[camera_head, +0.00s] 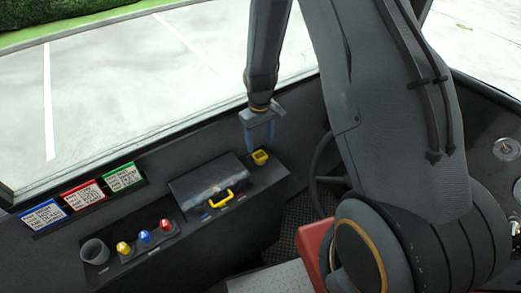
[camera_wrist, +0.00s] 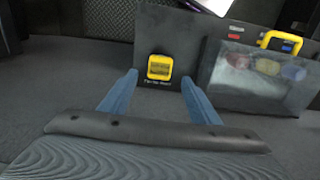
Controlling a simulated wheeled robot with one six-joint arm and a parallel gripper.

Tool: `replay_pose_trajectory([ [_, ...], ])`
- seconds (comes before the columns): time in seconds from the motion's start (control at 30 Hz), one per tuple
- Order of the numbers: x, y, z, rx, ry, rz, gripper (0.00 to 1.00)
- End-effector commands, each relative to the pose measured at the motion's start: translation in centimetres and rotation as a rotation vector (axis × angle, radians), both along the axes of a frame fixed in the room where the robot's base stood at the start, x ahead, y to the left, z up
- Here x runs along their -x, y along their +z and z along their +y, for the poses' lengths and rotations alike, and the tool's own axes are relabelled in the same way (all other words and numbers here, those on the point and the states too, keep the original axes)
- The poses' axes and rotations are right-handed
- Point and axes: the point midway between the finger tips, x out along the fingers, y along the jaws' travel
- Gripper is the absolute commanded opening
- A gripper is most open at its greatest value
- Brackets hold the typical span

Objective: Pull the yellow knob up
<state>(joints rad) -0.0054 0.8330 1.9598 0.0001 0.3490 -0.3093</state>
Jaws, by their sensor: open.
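The yellow knob (camera_head: 260,157) sits on the right end of the dark side console, near the window wall. In the wrist view the yellow knob (camera_wrist: 159,67) shows as a squarish piece on a dark panel, with a small label under it. My gripper (camera_head: 261,146) is open, with its blue fingers pointing down just above the knob. In the wrist view my gripper (camera_wrist: 159,78) has its fingers spread, one to each side of the knob in the picture. I cannot tell whether either finger touches it.
A clear-covered box (camera_head: 205,182) with a yellow handle (camera_head: 221,199) stands left of the knob. Further left are a yellow button (camera_head: 123,248), a blue button (camera_head: 145,237), a red button (camera_head: 166,226) and a round cup (camera_head: 95,251). A steering wheel (camera_head: 317,165) is at the right.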

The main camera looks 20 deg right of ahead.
Motion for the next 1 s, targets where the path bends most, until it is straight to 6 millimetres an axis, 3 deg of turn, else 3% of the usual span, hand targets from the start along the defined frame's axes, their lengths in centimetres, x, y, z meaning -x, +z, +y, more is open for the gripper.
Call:
replay_pose_trajectory([
  [0.4, 0.0, -5.0, 0.0, 0.0, -0.001, 0.0, 0.56],
  [0.83, 0.0, -5.8, 0.0, 0.0, 0.0, -0.001, 0.56],
  [1.0, 0.0, -5.7, 0.0, 0.0, 0.0, -0.001, 0.28],
])
